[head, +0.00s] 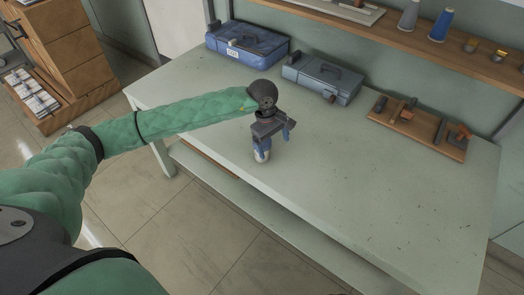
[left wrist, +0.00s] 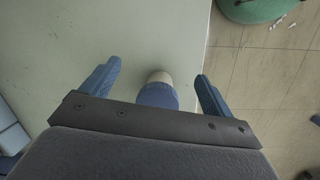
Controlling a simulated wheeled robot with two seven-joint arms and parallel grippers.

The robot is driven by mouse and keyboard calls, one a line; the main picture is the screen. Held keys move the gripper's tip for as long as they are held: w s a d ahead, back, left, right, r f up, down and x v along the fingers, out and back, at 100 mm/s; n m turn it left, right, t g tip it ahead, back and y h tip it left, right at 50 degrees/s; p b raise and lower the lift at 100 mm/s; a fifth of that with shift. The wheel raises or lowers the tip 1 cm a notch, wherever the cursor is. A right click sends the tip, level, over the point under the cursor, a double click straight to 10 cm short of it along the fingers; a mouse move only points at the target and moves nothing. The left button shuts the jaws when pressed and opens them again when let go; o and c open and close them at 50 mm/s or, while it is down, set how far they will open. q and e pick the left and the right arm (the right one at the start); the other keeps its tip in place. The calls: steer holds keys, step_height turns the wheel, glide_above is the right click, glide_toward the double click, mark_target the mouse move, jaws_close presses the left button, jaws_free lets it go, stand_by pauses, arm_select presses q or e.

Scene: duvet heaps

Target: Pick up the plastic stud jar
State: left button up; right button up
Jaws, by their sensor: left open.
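The plastic stud jar appears to be the small jar (head: 262,156) near the table's front left edge, below my left gripper. In the left wrist view this jar (left wrist: 158,94) shows a pale end and a blue part, between the two blue fingers. My left gripper (head: 272,143) is open, its fingers apart on either side of the jar with gaps visible. The gripper body hides part of the jar in both views. My right gripper is not in view.
The pale green table (head: 350,190) is mostly clear in the middle. A blue case (head: 245,42) and a grey-blue case (head: 321,77) stand at the back. A wooden board with tools (head: 418,130) lies at the right. A shelf with spools (head: 440,25) runs above.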

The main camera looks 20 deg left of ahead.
arm_select(q)
steer(key=a, duration=0.1)
steer(key=w+a+y, duration=0.1)
steer(key=a, duration=0.1)
steer(key=a+y, duration=0.1)
steer(key=shift+w+a+r, duration=0.2)
steer(key=shift+w+a, duration=0.2)
steer(key=shift+a, duration=0.25)
steer(key=shift+f+p, duration=0.4)
steer(key=shift+f, duration=0.85)
steer(key=f+p, duration=0.2)
steer(key=f, duration=0.1)
steer(key=f+p, duration=0.1)
steer(key=shift+w+d+f, duration=0.2)
steer(key=shift+w+d, duration=0.05)
steer(key=shift+d, duration=0.1)
steer(key=shift+f, duration=0.35)
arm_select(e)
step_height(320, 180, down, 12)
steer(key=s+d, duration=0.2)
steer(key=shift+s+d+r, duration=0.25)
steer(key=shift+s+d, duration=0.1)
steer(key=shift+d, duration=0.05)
arm_select(q)
steer(key=shift+c, duration=0.5)
steer(key=c, duration=1.1)
